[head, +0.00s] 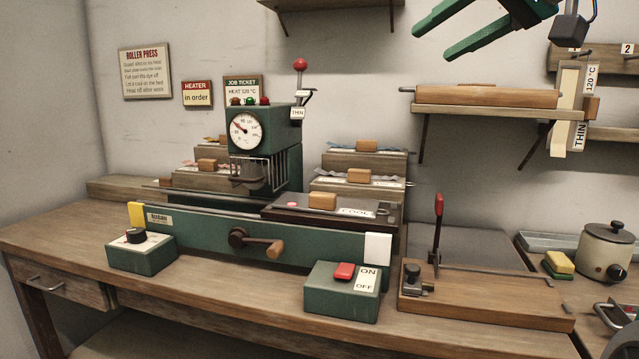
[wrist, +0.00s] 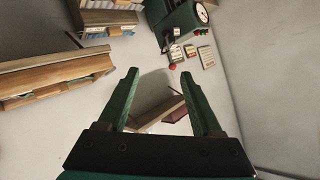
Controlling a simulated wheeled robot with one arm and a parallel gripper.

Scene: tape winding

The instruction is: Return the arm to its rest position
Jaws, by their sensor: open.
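My gripper (head: 462,32) is at the top right of the head view, high above the bench. Its two green fingers are spread apart with nothing between them. In the wrist view my gripper (wrist: 158,75) is also open and empty, with the wall and a shelf beyond it. The rest of my arm is mostly cut off by the top edge of the head view.
The green roller press (head: 262,150) stands on the wooden bench (head: 190,290). A wall shelf (head: 490,110) holds a wooden roller below my gripper. A hanging THIN sample (head: 568,110) is to the right. A pot (head: 605,250) stands at far right. The upper wall is partly clear.

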